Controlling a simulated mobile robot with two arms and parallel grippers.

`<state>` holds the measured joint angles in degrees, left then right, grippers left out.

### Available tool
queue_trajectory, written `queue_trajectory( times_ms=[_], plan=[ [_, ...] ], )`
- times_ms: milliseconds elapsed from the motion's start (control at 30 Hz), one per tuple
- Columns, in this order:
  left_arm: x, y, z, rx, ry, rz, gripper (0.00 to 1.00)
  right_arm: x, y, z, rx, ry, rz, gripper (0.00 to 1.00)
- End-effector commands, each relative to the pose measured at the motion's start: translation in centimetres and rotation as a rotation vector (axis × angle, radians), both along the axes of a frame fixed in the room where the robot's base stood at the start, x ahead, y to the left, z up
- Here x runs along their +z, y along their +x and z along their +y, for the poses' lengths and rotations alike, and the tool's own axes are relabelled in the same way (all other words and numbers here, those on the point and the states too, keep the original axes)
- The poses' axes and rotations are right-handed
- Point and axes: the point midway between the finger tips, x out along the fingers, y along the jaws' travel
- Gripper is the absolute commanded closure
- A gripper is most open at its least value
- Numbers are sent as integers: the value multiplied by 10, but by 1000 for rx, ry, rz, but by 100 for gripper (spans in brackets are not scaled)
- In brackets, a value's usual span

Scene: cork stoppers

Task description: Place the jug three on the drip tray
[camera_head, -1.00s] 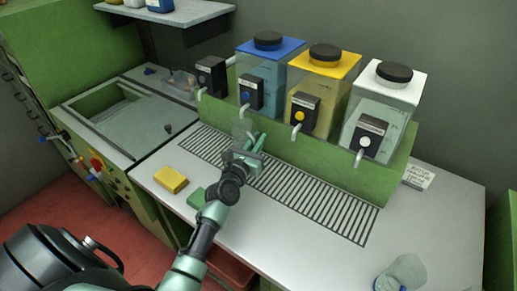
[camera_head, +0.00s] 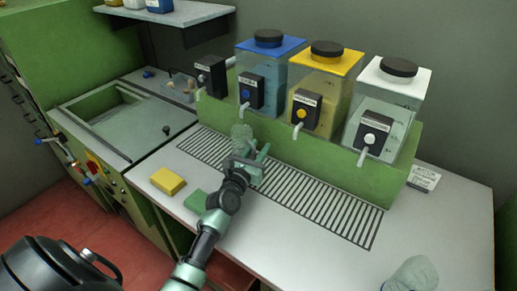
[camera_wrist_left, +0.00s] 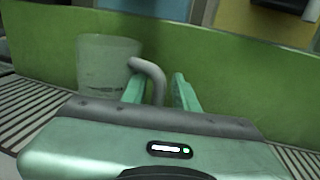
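A clear jug (camera_head: 242,133) stands upright on the slatted drip tray (camera_head: 331,212), towards its left end below the blue-lidded dispenser. The wrist view shows the jug (camera_wrist_left: 104,65) with its curved grey handle (camera_wrist_left: 152,72) towards my left gripper (camera_wrist_left: 159,92). The two green fingers are apart, with the handle at or between their tips; contact cannot be told. In the head view my left gripper (camera_head: 252,158) is just in front of the jug. Another clear jug (camera_head: 414,274) is at the counter's bottom right, partly cut off. No label tells which is jug three. My right gripper is not seen.
Dispensers with blue (camera_head: 270,46), yellow (camera_head: 325,56) and white lids (camera_head: 391,78) stand behind the tray, their taps overhanging it. A yellow sponge (camera_head: 167,181) and green pad (camera_head: 196,201) lie in front. A sink (camera_head: 125,125) is left. The tray's right part is clear.

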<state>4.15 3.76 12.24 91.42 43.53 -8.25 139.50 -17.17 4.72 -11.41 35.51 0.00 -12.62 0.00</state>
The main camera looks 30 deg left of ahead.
Motion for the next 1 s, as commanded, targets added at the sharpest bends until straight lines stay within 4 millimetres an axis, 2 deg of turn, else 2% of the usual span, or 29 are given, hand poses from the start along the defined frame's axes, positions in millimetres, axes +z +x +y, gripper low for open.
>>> queue_trajectory(
  times_ms=[267,400,567,800,1000],
  plan=[
    [0,0,0,0,0,0,67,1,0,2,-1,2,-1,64],
    [8,0,0,0,0,0,67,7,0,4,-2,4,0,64],
    [2,-28,-4,0,-3,3,67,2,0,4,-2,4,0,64],
    [2,-81,-10,0,-1,3,67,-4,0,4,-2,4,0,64],
    [3,-110,-13,1,0,1,67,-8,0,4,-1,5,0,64]
  ],
)
